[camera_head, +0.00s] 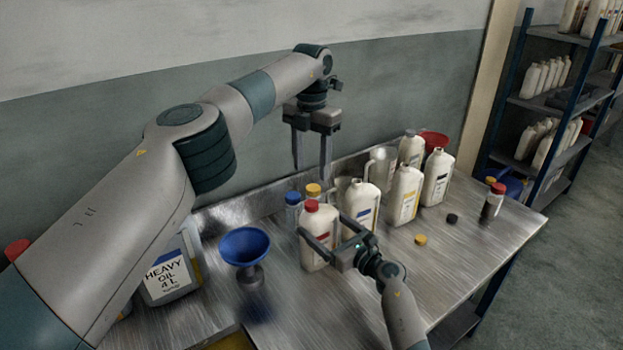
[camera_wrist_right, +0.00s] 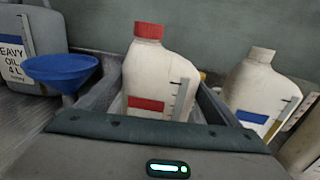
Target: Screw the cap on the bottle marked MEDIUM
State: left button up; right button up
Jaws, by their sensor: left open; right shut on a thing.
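A white bottle (camera_head: 314,250) with a red cap (camera_head: 311,206) and red label stands on the metal table. My right gripper (camera_head: 321,224) is shut around its body from the front right. In the right wrist view the bottle (camera_wrist_right: 155,82) sits between the two fingers, its red cap (camera_wrist_right: 148,30) seated on the neck. My left gripper (camera_head: 312,172) is open and empty, fingers pointing down, above and behind this bottle. The word MEDIUM cannot be read on any bottle. A yellow cap (camera_head: 420,240) and a black cap (camera_head: 451,219) lie loose on the table.
Bottles with blue (camera_head: 360,207), yellow (camera_head: 404,196) and black (camera_head: 437,178) labels stand to the right. A blue funnel (camera_head: 245,247) and a HEAVY OIL can (camera_head: 170,271) are to the left. Small blue-capped (camera_head: 292,204) and yellow-capped containers stand close behind. The table's front right is clear.

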pick_arm(q)
jog(key=shift+r, duration=0.8)
pick_arm(e)
jog(key=o, duration=2)
jog(key=shift+s+d, duration=0.1)
pick_arm(q)
notch_tip(320, 180, down, 3)
jog(key=shift+r+b, duration=0.15)
jog(key=shift+b, duration=1.1)
pick_arm(e)
jog(key=v, duration=1.7)
jog(key=shift+d, duration=0.1)
